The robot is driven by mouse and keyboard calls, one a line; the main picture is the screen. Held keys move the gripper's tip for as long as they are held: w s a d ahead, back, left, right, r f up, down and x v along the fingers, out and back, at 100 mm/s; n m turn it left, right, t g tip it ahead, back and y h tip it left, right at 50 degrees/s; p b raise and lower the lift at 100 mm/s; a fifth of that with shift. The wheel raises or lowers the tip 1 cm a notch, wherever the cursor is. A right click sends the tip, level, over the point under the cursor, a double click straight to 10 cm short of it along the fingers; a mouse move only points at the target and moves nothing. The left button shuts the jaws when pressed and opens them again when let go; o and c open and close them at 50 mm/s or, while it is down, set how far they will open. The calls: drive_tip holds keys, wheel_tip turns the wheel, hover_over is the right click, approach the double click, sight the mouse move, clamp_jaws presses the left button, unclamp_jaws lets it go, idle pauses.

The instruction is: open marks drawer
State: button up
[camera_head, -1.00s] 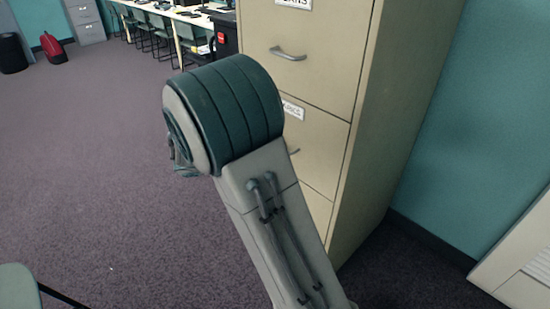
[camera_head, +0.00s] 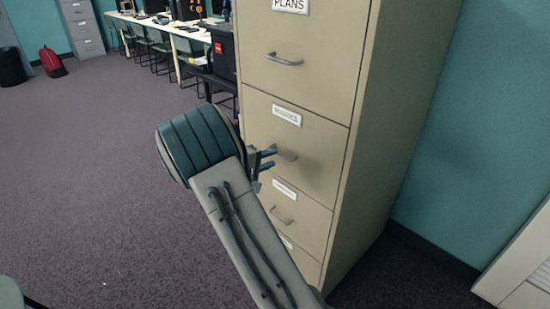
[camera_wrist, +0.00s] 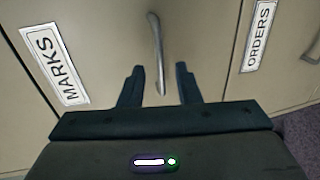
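The marks drawer (camera_head: 318,150) is shut in a tall beige filing cabinet. Its label reads MARKS in the wrist view (camera_wrist: 52,62) but is too small to read for sure in the head view. Its metal bar handle (camera_wrist: 155,45) also shows in the head view (camera_head: 289,158). My gripper (camera_wrist: 159,68) is open, one finger on each side of the handle's line, with a gap on both sides. In the head view my gripper (camera_head: 268,159) is close to the drawer front, partly hidden behind my arm.
A PLANS drawer (camera_head: 310,40) is above and an ORDERS drawer (camera_wrist: 275,80) below, both shut. A teal wall (camera_head: 455,150) and a pale panel (camera_head: 525,260) stand to the right. Chairs and a long desk (camera_head: 185,30) are at the back left.

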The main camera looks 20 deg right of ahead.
drive_tip(key=shift+x, duration=1.55)
drive_tip(key=shift+c, duration=0.3)
clamp_jaws()
drive_tip(key=shift+s, duration=0.1)
drive_tip(key=shift+a, duration=0.15)
